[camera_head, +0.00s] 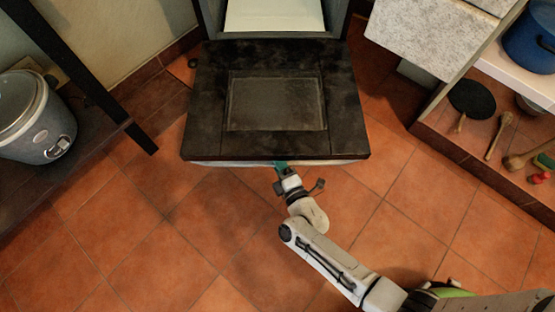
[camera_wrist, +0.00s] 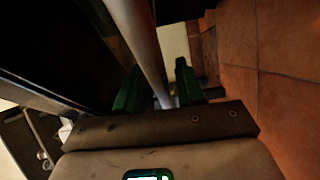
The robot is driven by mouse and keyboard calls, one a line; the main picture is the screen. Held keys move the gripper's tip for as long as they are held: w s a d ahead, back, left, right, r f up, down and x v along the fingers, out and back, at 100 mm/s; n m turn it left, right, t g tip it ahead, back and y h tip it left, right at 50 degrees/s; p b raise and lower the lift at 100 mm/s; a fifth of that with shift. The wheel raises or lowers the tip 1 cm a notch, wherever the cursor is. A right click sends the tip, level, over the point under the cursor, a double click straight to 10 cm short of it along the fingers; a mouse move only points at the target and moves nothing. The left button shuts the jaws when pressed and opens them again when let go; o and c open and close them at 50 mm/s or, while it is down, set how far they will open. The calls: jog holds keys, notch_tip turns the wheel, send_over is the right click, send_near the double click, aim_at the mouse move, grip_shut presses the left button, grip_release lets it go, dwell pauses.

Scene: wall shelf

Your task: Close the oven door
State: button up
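The oven door (camera_head: 340,110) is dark, with a glass window in its middle. In the head view it is swung down open, lying out flat in front of the oven (camera_head: 352,8). A pale handle bar (camera_head: 225,163) runs along its front edge. My gripper (camera_head: 280,165) is at the middle of that edge, its tips partly hidden under the door. In the wrist view the handle (camera_wrist: 143,40) passes between the green fingers of my gripper (camera_wrist: 158,80). The fingers are apart, with a gap between the bar and the right finger.
A rice cooker (camera_head: 35,115) stands on a dark surface at the left, beside a dark post (camera_head: 90,80). A shelf (camera_head: 440,135) at the right holds a black pan (camera_head: 472,98), wooden spoons and a blue pot (camera_head: 530,45). The tiled floor (camera_head: 150,240) in front is clear.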

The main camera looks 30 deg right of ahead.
grip_shut()
dwell(0.3)
jog(key=shift+r, duration=0.1)
